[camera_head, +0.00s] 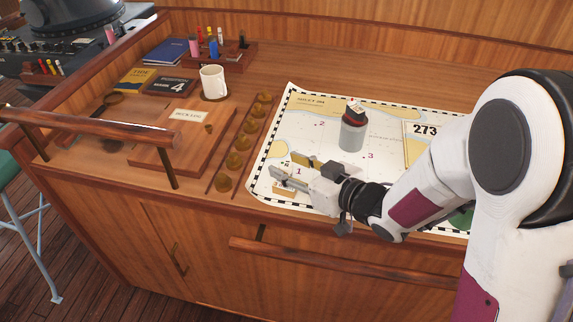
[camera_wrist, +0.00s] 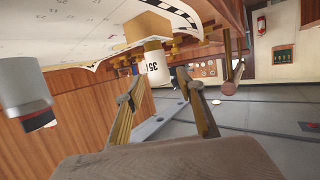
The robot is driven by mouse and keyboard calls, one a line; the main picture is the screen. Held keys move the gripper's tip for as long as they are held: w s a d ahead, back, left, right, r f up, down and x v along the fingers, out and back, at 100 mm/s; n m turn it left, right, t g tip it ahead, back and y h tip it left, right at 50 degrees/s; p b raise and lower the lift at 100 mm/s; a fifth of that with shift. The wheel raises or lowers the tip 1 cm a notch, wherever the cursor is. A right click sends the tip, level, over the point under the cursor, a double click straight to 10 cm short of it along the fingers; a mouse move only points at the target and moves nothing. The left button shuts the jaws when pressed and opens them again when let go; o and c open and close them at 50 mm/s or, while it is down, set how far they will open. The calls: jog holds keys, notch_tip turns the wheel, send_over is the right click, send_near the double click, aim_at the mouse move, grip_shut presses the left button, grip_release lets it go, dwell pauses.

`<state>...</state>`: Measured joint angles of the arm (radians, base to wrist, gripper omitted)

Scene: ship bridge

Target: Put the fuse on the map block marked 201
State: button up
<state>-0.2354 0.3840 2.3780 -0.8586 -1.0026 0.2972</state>
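A block marked 273 (camera_head: 425,130) is at the right. I see no readable 201.
Left of the chart are a rack of several brass knobs (camera_head: 238,160), a wooden box (camera_head: 183,135), a white mug (camera_head: 212,82) and books (camera_head: 172,50). A wooden rail (camera_head: 90,128) runs along the front left. My arm hides the chart's right part.

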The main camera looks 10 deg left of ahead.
jog(key=v, duration=1)
jog(key=shift+s+d, duration=0.2)
jog(key=shift+d, duration=0.1)
jog(key=shift+w+r, duration=0.1)
dwell(0.5)
jog(key=d+r+m+t+h, duration=0.1)
jog(key=d+r+m+h, duration=0.2)
jog(key=d+h, duration=0.5)
jog(key=d+r+m+t+h, duration=0.2)
jog(key=d+r+m+h, duration=0.15)
jog(key=d, duration=0.85)
jog(key=s+f+m+g, duration=0.1)
jog(key=s+m+g, duration=0.3)
jog(key=s, duration=1.5)
jog(key=shift+s+d+m+g, duration=0.25)
jog(key=shift+s+m+g, duration=0.15)
jog(key=shift+g, duration=0.5)
jog(key=shift+f+h, duration=0.15)
jog(key=shift+h, duration=0.1)
